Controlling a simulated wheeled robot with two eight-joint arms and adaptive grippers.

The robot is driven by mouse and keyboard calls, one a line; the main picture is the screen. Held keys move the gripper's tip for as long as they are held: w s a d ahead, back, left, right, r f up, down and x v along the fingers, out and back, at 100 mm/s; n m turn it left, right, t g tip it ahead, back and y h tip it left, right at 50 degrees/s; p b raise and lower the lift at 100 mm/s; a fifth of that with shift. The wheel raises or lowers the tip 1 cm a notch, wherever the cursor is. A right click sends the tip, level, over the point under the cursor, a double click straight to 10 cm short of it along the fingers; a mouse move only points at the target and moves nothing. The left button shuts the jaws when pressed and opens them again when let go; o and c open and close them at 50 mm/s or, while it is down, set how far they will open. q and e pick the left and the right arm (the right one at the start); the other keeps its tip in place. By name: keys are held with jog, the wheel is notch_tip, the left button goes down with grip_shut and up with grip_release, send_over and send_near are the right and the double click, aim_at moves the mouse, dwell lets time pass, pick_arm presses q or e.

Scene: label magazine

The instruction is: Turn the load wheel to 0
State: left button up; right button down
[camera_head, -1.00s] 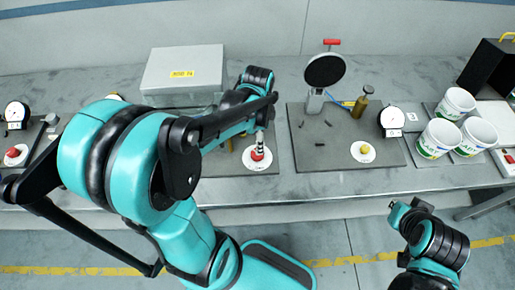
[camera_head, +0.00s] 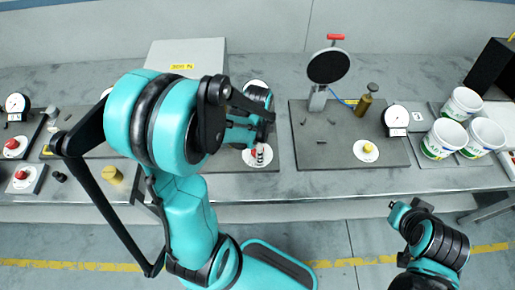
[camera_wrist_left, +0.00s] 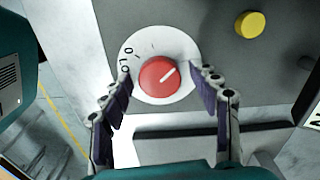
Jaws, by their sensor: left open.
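A red wheel (camera_wrist_left: 157,80) with a white pointer line sits on a round white dial (camera_wrist_left: 150,45) in the left wrist view. The line points up and right, while the printed characters I can make out, including a 0, are at the dial's left edge. My open left gripper (camera_wrist_left: 162,92) has one finger on each side of the wheel, with gaps showing. In the head view my left gripper (camera_head: 260,157) is over the same dial (camera_head: 249,160) and hides most of the wheel. My right gripper (camera_head: 408,214) is low at the right, away from the bench; its jaws are unclear.
A yellow knob (camera_wrist_left: 250,24) is on the same panel. The grey board (camera_head: 310,158) to the right bears a yellow button (camera_head: 367,147), a gauge (camera_head: 396,117) and a black disc on a stand (camera_head: 328,66). White tubs (camera_head: 442,138) stand farther right. A grey box (camera_head: 185,57) is behind.

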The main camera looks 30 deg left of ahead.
pick_arm(q)
jog(key=shift+c, duration=0.3)
jog(key=c, duration=1.1)
jog(key=shift+n, duration=0.3)
